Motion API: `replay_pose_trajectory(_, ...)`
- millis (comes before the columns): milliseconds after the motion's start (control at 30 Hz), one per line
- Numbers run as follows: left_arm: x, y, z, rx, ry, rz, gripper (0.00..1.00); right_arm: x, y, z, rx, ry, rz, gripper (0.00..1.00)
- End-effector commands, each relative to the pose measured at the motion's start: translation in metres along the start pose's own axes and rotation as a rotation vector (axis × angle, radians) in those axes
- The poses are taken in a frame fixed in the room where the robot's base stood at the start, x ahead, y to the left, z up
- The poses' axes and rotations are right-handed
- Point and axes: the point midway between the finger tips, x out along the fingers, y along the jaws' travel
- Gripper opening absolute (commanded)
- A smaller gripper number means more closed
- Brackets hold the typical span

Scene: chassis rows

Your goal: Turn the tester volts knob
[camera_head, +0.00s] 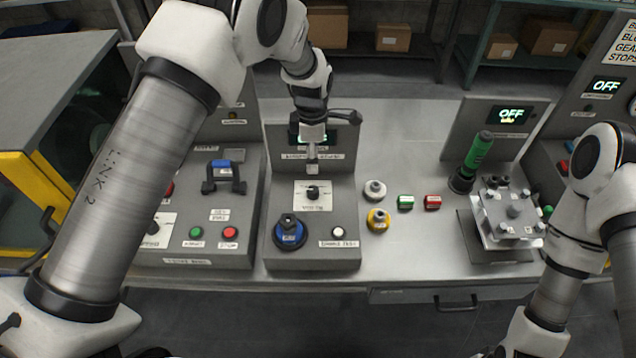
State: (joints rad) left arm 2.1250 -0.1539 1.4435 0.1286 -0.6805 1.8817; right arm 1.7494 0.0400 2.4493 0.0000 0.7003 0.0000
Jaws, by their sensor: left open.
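The tester box (345,212) stands on the bench in the middle of the view. A small black knob (313,192) sits on a white dial plate on its sloped top; the dial lettering is too small to read. A larger blue knob (289,232) sits nearer the front left of the same box. My left gripper (313,158) is open and empty, pointing down just behind the black knob, apart from it in the picture. It partly covers the box's display and label. My right arm stands at the right; its gripper does not show.
Left of the tester is a panel with a blue-handled lever (222,172) and green and red buttons. Right of it are a grey knob (375,190), a yellow knob (378,220) and two small buttons. A metal fixture (510,215) and green-handled tool (478,152) stand further right.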

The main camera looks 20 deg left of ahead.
Motion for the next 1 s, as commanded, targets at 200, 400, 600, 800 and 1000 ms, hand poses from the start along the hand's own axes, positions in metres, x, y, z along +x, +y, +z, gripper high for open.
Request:
replay_pose_trajectory(200,0.044,0.000,0.000,0.000,0.000,0.001,0.60,0.044,0.000,0.001,0.000,-0.001,0.000,0.83)
replay_pose_trajectory(400,0.055,0.000,0.000,0.000,0.000,-0.001,0.60,0.048,0.000,0.000,0.000,-0.001,0.000,0.83)
replay_pose_trajectory(600,0.086,-0.001,0.000,-0.001,0.000,-0.004,0.60,0.033,0.000,0.000,0.000,0.000,0.000,0.83)
replay_pose_trajectory(800,0.119,0.000,0.000,0.001,0.000,-0.001,0.60,0.024,0.000,0.000,0.000,0.000,0.000,0.83)
replay_pose_trajectory(1000,0.128,0.000,0.000,0.000,0.000,0.001,0.60,0.024,0.000,0.000,0.000,0.000,0.000,0.83)
